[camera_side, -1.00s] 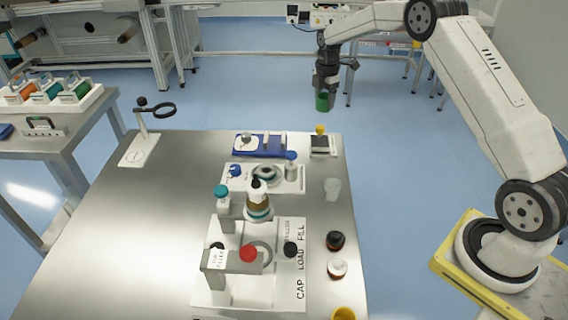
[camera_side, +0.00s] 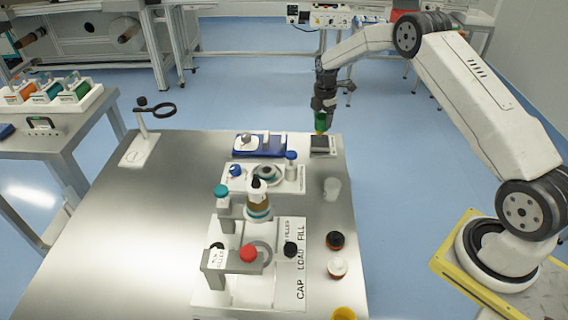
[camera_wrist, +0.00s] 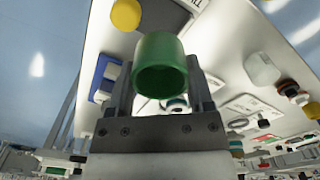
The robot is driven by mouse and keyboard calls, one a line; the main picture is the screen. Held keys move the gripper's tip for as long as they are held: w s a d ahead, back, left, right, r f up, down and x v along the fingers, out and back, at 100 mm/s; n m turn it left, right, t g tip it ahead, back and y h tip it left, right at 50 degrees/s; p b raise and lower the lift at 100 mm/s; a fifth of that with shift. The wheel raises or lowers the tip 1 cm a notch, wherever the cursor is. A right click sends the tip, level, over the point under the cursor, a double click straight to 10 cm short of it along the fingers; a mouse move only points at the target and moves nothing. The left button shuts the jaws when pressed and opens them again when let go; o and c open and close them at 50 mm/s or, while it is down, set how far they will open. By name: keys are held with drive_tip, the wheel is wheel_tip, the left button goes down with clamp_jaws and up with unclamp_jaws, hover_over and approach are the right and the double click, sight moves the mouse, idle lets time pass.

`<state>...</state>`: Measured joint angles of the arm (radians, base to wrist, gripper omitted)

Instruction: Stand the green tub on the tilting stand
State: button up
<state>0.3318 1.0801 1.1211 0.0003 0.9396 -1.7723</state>
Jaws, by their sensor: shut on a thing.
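The green tub (camera_side: 320,124) is held upright under my gripper (camera_side: 323,110) at the back right of the table. In the wrist view the tub (camera_wrist: 161,66) sits between the two fingers (camera_wrist: 163,88), its round end facing the camera. My gripper is shut on it. Directly below or just behind it is a small device with a dark top plate and a pale front (camera_side: 323,151), which seems to be the tilting stand. Its yellow knob (camera_wrist: 126,14) shows in the wrist view and is mostly hidden behind the tub in the side view. I cannot tell whether tub and stand touch.
A blue tray device (camera_side: 259,151) stands just left of the stand. A white fixture with a ring (camera_side: 265,185) and a translucent cup (camera_side: 332,188) are nearer the camera.

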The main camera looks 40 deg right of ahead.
drive_tip(key=shift+f, duration=3.3)
drive_tip(key=o, duration=1.2)
drive_tip(key=shift+r, duration=0.1)
drive_tip(key=shift+r, duration=3.4)
